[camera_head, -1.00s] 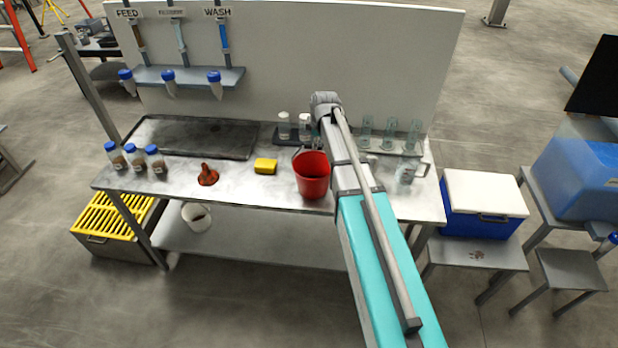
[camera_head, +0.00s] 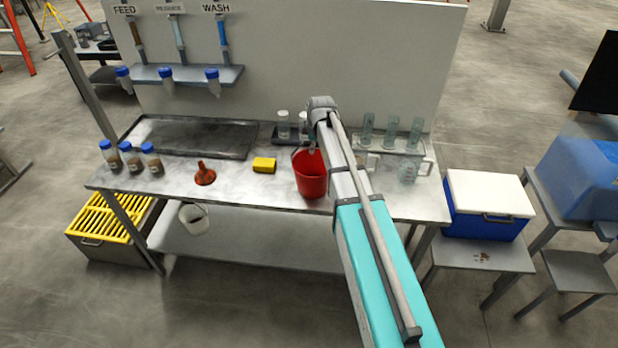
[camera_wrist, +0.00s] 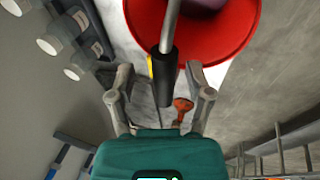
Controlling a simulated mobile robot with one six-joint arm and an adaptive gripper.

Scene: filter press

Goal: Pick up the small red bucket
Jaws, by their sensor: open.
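The small red bucket (camera_head: 311,182) stands upright near the front edge of the bench in the head view, just left of my arm. In the wrist view its red rim and inside (camera_wrist: 235,40) fill the top. Its handle, a metal rod with a black grip (camera_wrist: 164,82), comes towards the camera. My gripper (camera_wrist: 160,72) is open, with one finger on each side of the black grip. I cannot tell whether a finger touches it. In the head view my gripper is mostly hidden behind my arm.
A yellow sponge (camera_head: 264,165) and an orange-red funnel (camera_head: 204,174) lie left of the bucket. Bottles with white caps (camera_head: 283,124) stand behind it. Glass cylinders (camera_head: 391,132) and a clear jug (camera_head: 409,168) stand to the right. A white panel (camera_head: 400,60) closes the back.

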